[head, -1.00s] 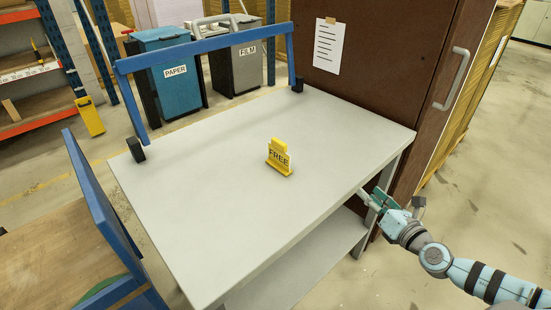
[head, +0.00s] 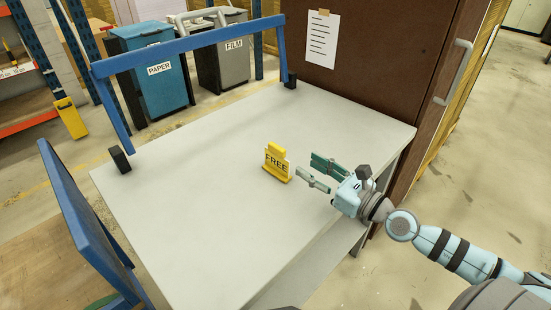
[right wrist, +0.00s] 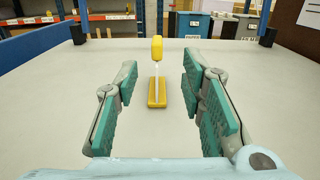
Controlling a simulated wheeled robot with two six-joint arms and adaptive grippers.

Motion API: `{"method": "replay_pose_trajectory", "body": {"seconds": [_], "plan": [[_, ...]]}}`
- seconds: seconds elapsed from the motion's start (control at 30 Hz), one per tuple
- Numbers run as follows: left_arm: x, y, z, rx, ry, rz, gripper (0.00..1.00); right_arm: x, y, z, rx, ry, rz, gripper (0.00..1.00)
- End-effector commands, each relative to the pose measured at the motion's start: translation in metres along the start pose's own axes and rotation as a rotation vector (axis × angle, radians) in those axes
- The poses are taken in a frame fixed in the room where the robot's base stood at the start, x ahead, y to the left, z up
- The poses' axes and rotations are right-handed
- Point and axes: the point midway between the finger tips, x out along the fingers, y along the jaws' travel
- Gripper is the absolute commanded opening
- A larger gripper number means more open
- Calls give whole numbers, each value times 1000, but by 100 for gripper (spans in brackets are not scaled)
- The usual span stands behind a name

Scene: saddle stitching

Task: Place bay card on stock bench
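The yellow bay card (head: 276,163), marked FREE, stands upright on its base on the grey stock bench (head: 200,190), near the middle of the top. My right gripper (head: 319,173) is open just to the right of the card, with its fingers pointing at it. In the right wrist view the card (right wrist: 157,75) shows edge-on beyond and between the two open fingers (right wrist: 160,110), and nothing is held. My left gripper is not in view.
A blue rail (head: 190,42) runs along the bench's back edge. A brown cabinet (head: 375,60) with a posted sheet stands at the bench's right end. PAPER and FILM bins are behind. The bench top around the card is clear.

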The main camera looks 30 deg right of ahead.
Motion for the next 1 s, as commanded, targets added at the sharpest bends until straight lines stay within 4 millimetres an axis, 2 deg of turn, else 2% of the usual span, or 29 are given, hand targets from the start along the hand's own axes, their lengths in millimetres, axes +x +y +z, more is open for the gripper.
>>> {"method": "replay_pose_trajectory", "body": {"seconds": [0.03, 0.17, 0.43, 0.6, 0.7, 0.87, 1.0], "plan": [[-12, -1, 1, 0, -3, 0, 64, 9, -1, 8, 6, -6, -5, 37], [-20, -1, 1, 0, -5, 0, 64, 38, 1, 7, 7, -7, 0, 37], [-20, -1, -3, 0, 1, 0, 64, 74, 4, 4, 5, -2, 5, 37], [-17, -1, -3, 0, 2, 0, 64, 107, 6, 3, 6, -2, 4, 37], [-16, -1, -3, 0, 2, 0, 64, 115, 6, 3, 3, 2, 5, 37], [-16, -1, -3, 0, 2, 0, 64, 115, 6, 3, 3, 3, 5, 37], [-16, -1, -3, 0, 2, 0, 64, 115, 6, 3, 3, 3, 5, 16]]}}
